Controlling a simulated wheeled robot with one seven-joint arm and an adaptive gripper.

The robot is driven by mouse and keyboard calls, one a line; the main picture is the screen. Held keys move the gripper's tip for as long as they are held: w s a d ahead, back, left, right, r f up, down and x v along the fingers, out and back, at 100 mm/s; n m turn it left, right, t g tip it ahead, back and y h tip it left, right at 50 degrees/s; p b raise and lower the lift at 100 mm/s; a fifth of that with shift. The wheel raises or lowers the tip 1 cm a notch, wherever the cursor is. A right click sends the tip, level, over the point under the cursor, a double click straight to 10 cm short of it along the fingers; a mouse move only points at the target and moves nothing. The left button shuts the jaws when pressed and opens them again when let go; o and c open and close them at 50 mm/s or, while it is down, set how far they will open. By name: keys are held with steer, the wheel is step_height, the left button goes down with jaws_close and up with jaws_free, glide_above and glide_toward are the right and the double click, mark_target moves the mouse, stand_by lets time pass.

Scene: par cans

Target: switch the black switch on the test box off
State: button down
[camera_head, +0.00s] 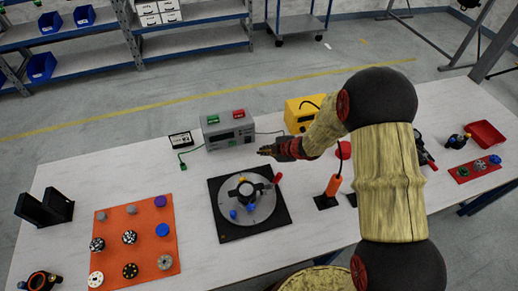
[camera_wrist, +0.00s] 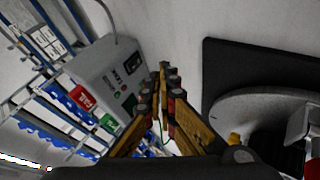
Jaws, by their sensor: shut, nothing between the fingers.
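The test box (camera_head: 228,130) is a grey box near the back of the white table, with a green and a red block on its top. In the wrist view the test box (camera_wrist: 100,72) is tilted at the left, its front panel facing my gripper. Two dark patches show on that panel; the lower one (camera_wrist: 130,103) may be the black switch, but its position is too small to read. My gripper (camera_head: 264,151) is shut and empty, in front and to the right of the box. In the wrist view its fingertips (camera_wrist: 163,72) are together beside the panel, apparently apart from it.
A black mat with a round grey turntable (camera_head: 265,210) lies below my gripper. A yellow case (camera_head: 302,113) stands right of the box, and a small black-and-white box (camera_head: 180,140) stands left. An orange board (camera_head: 117,255) with several knobs lies at the left.

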steer(key=shift+p+v, duration=0.3)
steer(key=shift+v, duration=1.2)
steer(key=shift+s, duration=0.1)
